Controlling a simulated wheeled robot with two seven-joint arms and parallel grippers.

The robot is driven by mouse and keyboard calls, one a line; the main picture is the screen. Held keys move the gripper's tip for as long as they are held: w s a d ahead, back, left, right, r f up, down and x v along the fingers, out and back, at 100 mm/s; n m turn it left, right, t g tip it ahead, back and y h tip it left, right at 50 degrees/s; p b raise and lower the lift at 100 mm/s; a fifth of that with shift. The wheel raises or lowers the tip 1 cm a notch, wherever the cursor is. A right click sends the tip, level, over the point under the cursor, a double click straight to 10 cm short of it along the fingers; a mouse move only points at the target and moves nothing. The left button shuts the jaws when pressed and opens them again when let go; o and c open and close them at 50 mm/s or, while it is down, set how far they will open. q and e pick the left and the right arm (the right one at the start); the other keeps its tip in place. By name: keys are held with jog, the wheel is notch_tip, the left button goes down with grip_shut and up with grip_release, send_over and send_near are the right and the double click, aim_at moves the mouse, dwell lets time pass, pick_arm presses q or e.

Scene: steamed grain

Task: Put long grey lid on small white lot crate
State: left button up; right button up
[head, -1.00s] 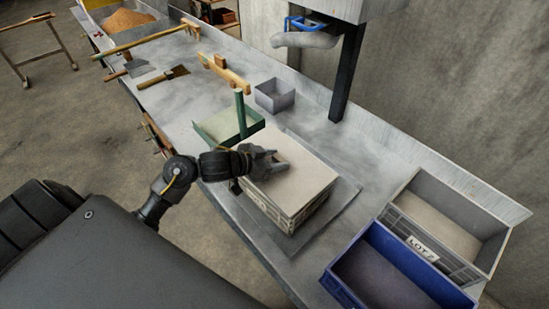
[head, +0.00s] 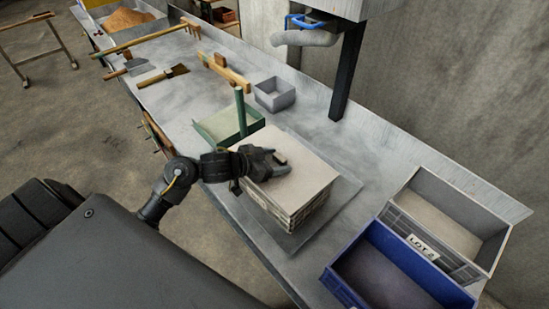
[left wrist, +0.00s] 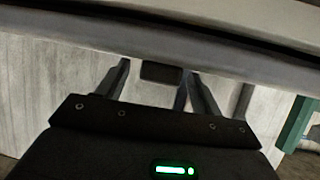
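A long, flat, pale grey-beige lid (head: 305,184) lies on top of a small whitish crate (head: 293,217) with dark markings on its side. The crate stands on a flat grey slab on the bench. A small brown knob (head: 281,158) shows near the lid's far-left part. My left gripper (head: 277,160) is over that end of the lid, its fingers spread around the knob. In the left wrist view the fingers (left wrist: 158,80) are apart, with a dark block (left wrist: 161,73) between them and gaps on both sides. My right gripper is not in view.
A grey crate marked LOT 2 (head: 420,246) and a blue crate (head: 352,283) stand at the right. A green tray with a post (head: 242,125) and a small grey bin (head: 274,104) stand behind the lid. A dark pillar (head: 346,75) rises at the back.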

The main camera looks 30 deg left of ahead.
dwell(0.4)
pick_arm(q)
jog(key=shift+s+a+r, duration=0.2)
jog(key=shift+s+a, duration=0.15)
jog(key=v, duration=0.9)
jog(key=shift+s+r+p, duration=0.2)
jog(key=shift+s+p, duration=0.1)
jog(key=shift+s, duration=0.05)
